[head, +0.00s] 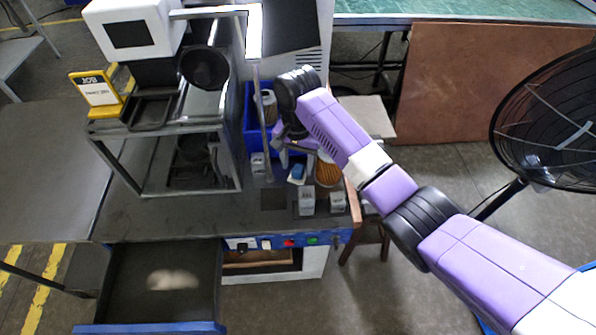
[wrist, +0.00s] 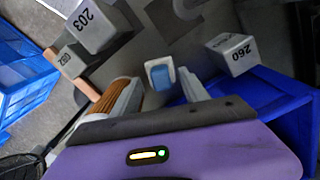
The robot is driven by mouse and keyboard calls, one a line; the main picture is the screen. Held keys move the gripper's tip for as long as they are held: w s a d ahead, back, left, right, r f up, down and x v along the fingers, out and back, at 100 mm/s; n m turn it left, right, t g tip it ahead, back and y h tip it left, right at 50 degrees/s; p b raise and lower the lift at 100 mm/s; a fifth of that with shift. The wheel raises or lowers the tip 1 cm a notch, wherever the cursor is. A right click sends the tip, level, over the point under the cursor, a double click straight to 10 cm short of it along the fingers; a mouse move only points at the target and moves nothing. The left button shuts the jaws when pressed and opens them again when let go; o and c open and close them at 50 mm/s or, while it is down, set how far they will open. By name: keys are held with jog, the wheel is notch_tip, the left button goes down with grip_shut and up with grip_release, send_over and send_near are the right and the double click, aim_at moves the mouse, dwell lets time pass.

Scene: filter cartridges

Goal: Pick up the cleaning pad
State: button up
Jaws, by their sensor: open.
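The cleaning pad seems to be the small blue-and-white block, which lies on the bench top. It shows in the head view (head: 298,172) and near the middle of the wrist view (wrist: 161,75). My gripper (head: 295,155) is low over the bench, just behind the block in the head view. In the wrist view its pale fingers (wrist: 162,86) are spread, with the block showing between and beyond them. The jaws look empty. I cannot tell whether a finger touches the block.
An orange pleated filter (head: 327,170) stands close to my gripper. Grey numbered blocks, including 203 (wrist: 94,24) and 260 (wrist: 233,52), stand around. A blue bin (head: 252,130) is behind. A metal frame (head: 232,165) stands left. An open drawer (head: 125,290) is at the front.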

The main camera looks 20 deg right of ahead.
aim_at(298, 170)
jog(key=shift+f, duration=1.5)
jog(key=shift+c, duration=0.2)
grip_shut()
jog(key=shift+s, duration=0.1)
jog(key=shift+s+a+r, duration=0.1)
jog(key=shift+s+r, duration=0.05)
jog(key=shift+r, duration=0.25)
notch_tip(298, 170, up, 12)
jog(key=f, duration=0.1)
jog(key=s+p, duration=0.2)
jog(key=s+a+p, duration=0.1)
jog(key=s+p, duration=0.1)
jog(key=s, duration=0.1)
jog(key=s+a+p, duration=0.1)
jog(key=s+p, duration=0.1)
jog(key=shift+s+a+r, duration=0.2)
jog(key=shift+s+a, duration=0.05)
jog(key=shift+s, duration=0.15)
jog(key=s+a, duration=0.3)
jog(key=s, duration=0.7)
jog(key=shift+s+a+f, duration=0.25)
jog(key=shift+s+f, duration=0.1)
jog(key=shift+s, duration=0.05)
